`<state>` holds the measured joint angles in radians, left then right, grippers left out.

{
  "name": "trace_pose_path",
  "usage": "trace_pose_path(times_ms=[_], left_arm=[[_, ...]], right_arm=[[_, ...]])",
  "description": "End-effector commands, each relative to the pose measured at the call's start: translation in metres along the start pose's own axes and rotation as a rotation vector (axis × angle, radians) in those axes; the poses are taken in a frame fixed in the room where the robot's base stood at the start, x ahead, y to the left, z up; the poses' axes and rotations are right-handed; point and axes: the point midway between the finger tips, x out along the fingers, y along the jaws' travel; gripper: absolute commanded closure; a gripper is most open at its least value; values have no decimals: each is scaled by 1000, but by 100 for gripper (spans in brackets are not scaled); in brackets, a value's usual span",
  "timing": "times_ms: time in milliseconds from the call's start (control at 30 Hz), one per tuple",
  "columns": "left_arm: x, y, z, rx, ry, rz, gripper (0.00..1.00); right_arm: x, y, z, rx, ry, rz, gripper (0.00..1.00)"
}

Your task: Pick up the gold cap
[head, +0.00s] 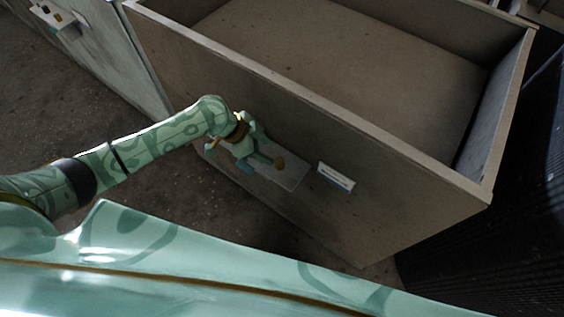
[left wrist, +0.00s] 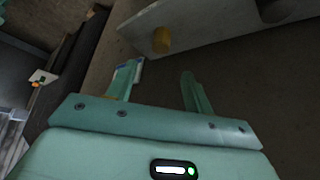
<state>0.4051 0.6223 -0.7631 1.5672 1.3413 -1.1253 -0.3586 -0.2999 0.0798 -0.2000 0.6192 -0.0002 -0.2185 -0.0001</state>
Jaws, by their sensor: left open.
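The gold cap (head: 279,163) is a small round gold-brown piece on a narrow pale ledge (head: 291,177) on the outer wall of the big grey housing. In the left wrist view the gold cap (left wrist: 161,40) stands out from a grey plate, just beyond the fingertips and roughly between them. My left gripper (head: 266,161) is open at the ledge, close to the cap on its left side. In the left wrist view its two fingers (left wrist: 160,75) are spread, with nothing between them. My right gripper is not in view.
The open-topped housing (head: 340,125) fills the middle and right, its wall close to my left gripper. A white label block (head: 336,177) sits right of the ledge. Another small ledge with coloured pieces (head: 52,15) is at top left. A dark ribbed surface (head: 500,220) stands at right.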

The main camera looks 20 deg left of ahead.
Motion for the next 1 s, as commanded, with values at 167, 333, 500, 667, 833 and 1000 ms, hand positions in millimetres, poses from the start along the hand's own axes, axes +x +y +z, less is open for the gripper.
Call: trace_pose_path(times_ms=[167, 333, 500, 667, 833, 1000], left_arm=[[32, 0, 1, -1, 1, 0, 48], [44, 0, 2, -1, 0, -1, 48], [74, 1, 8, -3, 0, 1, 48], [90, 0, 7, -1, -1, -1, 48], [89, 0, 6, 0, -1, -3, 48], [89, 0, 6, 0, -1, -3, 79]], right_arm=[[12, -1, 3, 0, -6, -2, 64], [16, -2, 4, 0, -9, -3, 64], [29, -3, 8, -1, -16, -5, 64], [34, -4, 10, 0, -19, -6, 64], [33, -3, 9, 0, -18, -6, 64], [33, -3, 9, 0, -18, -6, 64]])
